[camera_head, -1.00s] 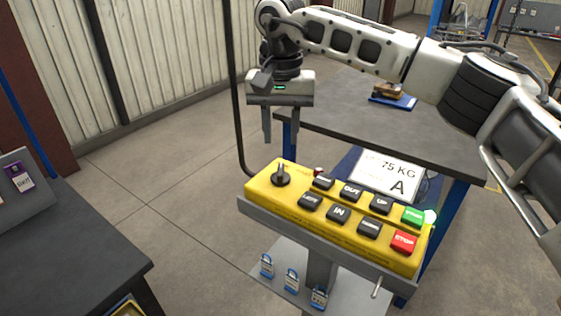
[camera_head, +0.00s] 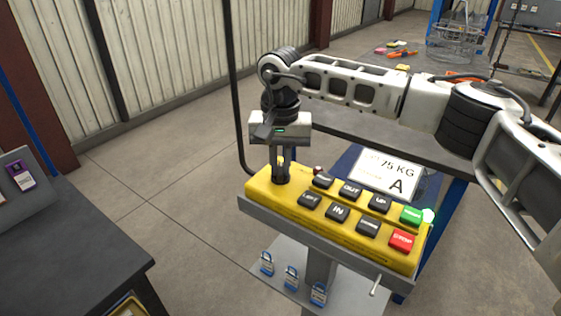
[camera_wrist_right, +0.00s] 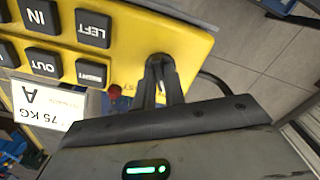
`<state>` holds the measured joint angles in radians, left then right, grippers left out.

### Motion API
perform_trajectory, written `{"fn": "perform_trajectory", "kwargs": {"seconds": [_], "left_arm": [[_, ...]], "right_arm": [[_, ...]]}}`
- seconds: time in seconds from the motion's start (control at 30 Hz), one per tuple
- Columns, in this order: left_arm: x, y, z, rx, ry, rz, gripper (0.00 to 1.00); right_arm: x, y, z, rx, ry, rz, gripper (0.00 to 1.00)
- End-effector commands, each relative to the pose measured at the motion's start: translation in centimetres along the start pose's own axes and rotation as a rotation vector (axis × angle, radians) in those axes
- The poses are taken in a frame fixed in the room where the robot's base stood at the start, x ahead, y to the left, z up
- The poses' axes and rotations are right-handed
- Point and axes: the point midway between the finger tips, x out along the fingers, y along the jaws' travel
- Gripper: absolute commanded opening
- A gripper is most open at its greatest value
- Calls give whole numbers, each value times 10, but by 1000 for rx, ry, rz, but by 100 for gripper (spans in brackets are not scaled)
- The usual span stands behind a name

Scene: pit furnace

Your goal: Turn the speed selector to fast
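The speed selector (camera_wrist_right: 158,60) is a black rotary knob at the left end of the yellow control box (camera_head: 330,222). My right gripper (camera_head: 281,178) points straight down over it, its fingers drawn close together around the knob. In the right wrist view the two dark fingers (camera_wrist_right: 161,75) meet the knob from both sides. The fingers hide most of the knob, so its pointing direction and the markings beside it cannot be read. My left gripper is out of view.
Black buttons, a green button (camera_head: 411,215) and a red STOP button (camera_head: 401,240) lie right of the selector. A white 75 KG sign (camera_head: 388,172) stands behind. A dark table (camera_head: 70,245) is at left.

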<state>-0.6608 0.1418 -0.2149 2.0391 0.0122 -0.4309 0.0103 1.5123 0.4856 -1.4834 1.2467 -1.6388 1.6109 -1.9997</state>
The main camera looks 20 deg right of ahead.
Motion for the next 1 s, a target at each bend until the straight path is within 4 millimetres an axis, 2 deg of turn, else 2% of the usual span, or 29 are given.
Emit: {"fn": "perform_trajectory", "kwargs": {"seconds": [0.27, 0.47, 1.0], "left_arm": [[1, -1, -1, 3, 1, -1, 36], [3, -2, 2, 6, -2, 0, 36], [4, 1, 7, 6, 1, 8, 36]], "right_arm": [[0, 0, 0, 17, 0, 1, 0], [0, 0, 0, 95, 0, 0, 0], [0, 0, -1, 566, 1, -1, 0]]}}
